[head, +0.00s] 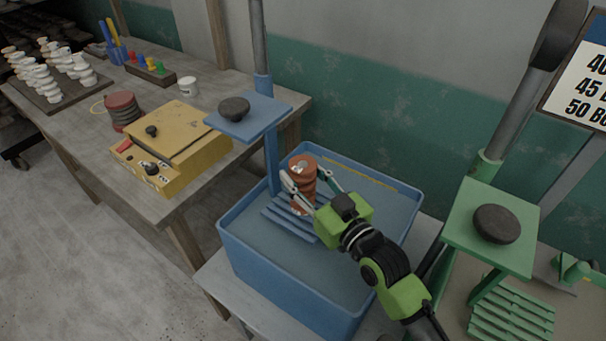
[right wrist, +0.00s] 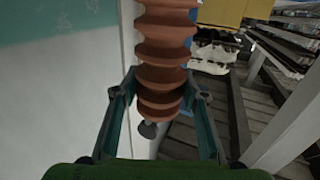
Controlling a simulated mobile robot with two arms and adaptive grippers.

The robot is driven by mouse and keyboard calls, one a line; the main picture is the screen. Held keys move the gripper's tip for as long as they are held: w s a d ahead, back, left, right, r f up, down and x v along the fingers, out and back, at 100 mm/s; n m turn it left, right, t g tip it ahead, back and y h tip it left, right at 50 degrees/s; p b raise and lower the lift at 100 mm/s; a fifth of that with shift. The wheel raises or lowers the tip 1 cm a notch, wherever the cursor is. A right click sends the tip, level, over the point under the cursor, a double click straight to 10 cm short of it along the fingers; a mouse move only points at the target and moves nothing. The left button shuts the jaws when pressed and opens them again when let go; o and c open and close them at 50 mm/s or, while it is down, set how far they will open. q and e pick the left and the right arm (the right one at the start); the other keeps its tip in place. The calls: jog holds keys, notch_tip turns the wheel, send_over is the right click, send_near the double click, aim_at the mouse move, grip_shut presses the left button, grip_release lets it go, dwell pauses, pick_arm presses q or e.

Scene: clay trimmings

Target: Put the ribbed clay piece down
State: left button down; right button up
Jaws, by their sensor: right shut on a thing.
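The ribbed clay piece (head: 303,182) is a reddish-brown, upright ribbed cylinder in the head view. It also shows large in the right wrist view (right wrist: 165,50), between the fingers. My right gripper (head: 308,192) is green and black and is shut on the clay piece, with one finger on each side of it. The piece is over the blue tub (head: 240,253), above or at the blue slatted rack (head: 289,224) inside it. I cannot tell whether its base touches the slats. My left gripper is not in view.
A blue post with a plate and dark knob (head: 234,108) rises beside the tub's back left. A green stand (head: 497,222) with a green slatted rack (head: 511,314) is at the right. A yellow box (head: 175,148) and a stack of dark red discs (head: 123,111) sit on the wooden table.

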dwell(0.3)
jog(key=o, duration=1.6)
jog(key=shift+f, duration=0.15)
jog(key=shift+r, duration=0.2)
jog(key=shift+p+v, duration=1.6)
jog(key=shift+v, duration=4.4)
